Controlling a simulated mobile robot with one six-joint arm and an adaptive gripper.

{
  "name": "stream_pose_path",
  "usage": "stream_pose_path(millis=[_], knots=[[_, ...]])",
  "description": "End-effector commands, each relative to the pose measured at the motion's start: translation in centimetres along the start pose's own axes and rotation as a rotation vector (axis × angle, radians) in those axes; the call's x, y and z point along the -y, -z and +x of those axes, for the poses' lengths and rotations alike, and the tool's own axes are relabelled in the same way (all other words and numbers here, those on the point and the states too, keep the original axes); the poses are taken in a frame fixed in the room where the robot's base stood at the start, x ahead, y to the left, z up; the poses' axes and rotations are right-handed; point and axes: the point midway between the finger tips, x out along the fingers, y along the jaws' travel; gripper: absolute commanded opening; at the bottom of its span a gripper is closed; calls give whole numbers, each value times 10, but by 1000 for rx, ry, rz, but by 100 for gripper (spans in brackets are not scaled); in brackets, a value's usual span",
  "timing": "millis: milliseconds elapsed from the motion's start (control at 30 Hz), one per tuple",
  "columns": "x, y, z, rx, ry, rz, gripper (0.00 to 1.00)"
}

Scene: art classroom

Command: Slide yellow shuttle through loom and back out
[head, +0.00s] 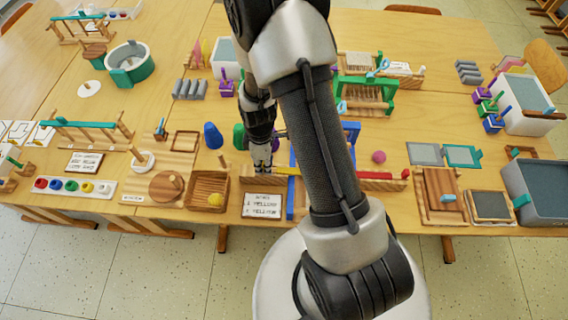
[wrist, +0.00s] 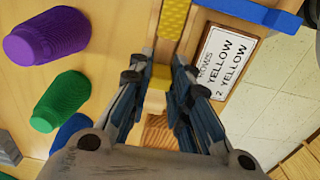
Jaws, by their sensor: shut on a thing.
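The yellow shuttle (head: 286,170) lies across the table, mostly behind my arm in the head view. In the wrist view its textured yellow length (wrist: 173,22) runs away from me, with a yellow end piece (wrist: 161,76) between my fingers. My gripper (head: 262,168) is shut on that end; its fingers also show in the wrist view (wrist: 160,82). The blue loom frame (head: 291,186) stands just right of my gripper, largely hidden by my arm. A blue loom bar (wrist: 255,12) shows in the wrist view. I cannot tell how far the shuttle is inside.
A wooden tray (head: 190,195) with a yellow ball is left of my gripper. A red shuttle (head: 380,175) lies right of the loom.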

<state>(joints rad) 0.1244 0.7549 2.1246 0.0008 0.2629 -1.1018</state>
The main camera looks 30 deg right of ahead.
Motion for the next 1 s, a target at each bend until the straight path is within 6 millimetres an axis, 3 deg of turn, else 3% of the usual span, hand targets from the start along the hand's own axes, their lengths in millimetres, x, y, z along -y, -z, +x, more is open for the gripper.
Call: stream_pose_path(millis=[100,267,667,700,1000], knots=[[-1,36,0,-2,-4,-8,0],[-1,64,0,-2,-4,-3,0],[-1,72,-1,-4,-5,0,0],[-1,72,-1,-5,-6,0,21],[0,70,0,-2,-3,0,38]])
